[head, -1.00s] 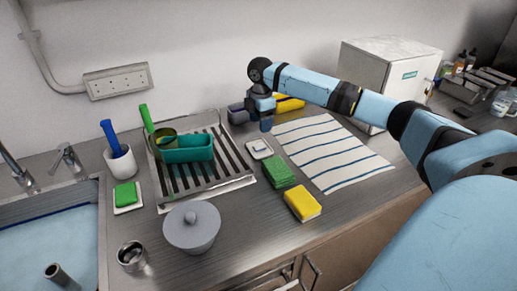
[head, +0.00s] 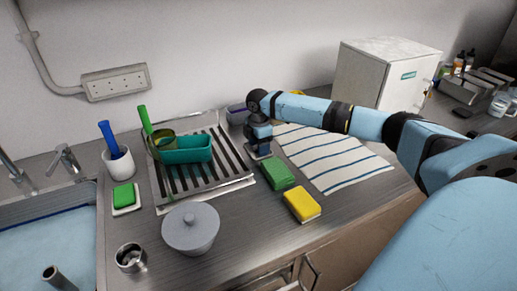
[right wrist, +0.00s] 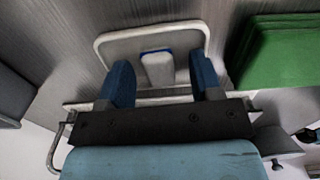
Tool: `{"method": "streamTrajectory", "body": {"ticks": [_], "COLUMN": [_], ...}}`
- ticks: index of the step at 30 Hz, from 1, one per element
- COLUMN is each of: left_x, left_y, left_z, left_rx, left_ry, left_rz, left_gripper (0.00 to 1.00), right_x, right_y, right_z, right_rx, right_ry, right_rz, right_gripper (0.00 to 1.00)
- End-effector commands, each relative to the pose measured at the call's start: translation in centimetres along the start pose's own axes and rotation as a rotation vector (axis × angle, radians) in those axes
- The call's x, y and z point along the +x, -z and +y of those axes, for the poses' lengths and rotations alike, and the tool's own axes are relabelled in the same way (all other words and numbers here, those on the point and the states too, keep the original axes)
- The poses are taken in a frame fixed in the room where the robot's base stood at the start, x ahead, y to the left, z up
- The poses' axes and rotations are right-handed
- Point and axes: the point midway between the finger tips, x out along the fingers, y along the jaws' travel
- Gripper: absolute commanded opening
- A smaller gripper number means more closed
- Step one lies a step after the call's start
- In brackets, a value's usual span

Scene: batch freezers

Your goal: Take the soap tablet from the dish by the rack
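The soap tablet (right wrist: 158,70) is a small pale block with a blue edge, lying in a shallow grey dish with a white rim (right wrist: 112,38). In the head view the dish (head: 251,155) sits just right of the drying rack (head: 205,187), mostly covered by my right gripper (head: 260,150). In the right wrist view my right gripper (right wrist: 161,64) is open, its two blue fingers on either side of the tablet, with gaps showing. Whether the fingertips reach down to the tablet's height I cannot tell. My left gripper is not in view.
A green sponge (head: 277,173) lies close right of the dish, and a yellow sponge (head: 302,205) is nearer the front. A striped cloth (head: 335,160) lies to the right. A teal tub (head: 188,150) stands on the rack. A lidded grey pot (head: 191,230) is in front.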

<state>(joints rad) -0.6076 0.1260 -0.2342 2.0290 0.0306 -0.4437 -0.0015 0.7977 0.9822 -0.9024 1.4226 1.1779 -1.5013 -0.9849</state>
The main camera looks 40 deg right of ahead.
Motion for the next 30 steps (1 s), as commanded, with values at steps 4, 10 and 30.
{"method": "streamTrajectory", "body": {"ticks": [4, 10, 30], "left_x": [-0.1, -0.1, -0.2], "left_y": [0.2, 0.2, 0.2], "left_z": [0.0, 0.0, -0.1], "left_rx": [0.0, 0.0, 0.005], "left_ry": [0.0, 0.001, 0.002], "left_rz": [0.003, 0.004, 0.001], "left_gripper": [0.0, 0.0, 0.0], "right_x": [0.0, -0.1, -10.9], "right_y": [0.0, 0.0, 0.0], "right_z": [0.0, 0.0, 0.1], "right_rx": [0.0, 0.0, 0.0], "right_ry": [0.0, 0.0, -0.005], "right_rz": [0.0, 0.0, 0.002], "right_gripper": [0.25, 0.06, 0.06]}}
